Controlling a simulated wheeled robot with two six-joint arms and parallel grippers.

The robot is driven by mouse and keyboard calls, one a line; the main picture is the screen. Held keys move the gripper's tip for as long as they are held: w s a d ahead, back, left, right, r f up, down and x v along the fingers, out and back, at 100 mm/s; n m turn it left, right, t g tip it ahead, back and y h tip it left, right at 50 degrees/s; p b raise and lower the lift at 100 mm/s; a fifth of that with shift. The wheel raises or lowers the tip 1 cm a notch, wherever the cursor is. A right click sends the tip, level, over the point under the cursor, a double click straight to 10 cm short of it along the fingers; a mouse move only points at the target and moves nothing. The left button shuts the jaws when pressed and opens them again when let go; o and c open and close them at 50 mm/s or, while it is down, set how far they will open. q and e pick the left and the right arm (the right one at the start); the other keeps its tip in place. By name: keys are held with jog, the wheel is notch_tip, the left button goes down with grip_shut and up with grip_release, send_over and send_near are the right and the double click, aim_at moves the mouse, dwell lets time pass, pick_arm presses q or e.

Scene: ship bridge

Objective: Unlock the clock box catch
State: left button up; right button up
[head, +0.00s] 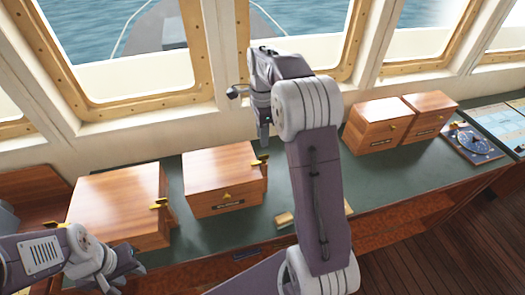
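Several wooden boxes with brass catches stand on the green counter; their labels are too small to read, so I cannot tell which is the clock box. The large left box (115,198) has a brass catch (159,204) at its right edge. The middle box (218,170) has a brass piece (227,195) on its front and a catch (260,161) at its right edge. My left gripper (127,274) is low in front of the left box, apart from the catch, and looks open. My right gripper (250,113) is raised above and behind the middle box, open and empty.
Two more wooden boxes (375,128) (428,108) stand to the right, beside a blue round instrument (474,142) and charts (497,122). A small wooden block (284,219) lies near the counter's front edge. Windows rise behind; my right arm hides part of the middle counter (222,232).

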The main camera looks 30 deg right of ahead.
aim_at(260, 160)
jog(key=f, duration=0.4)
jog(key=f+p, duration=0.1)
jog(key=f, duration=0.3)
jog(key=shift+d+f, duration=0.2)
jog(key=shift+f, duration=0.2)
jog(key=shift+d, duration=0.1)
grip_shut()
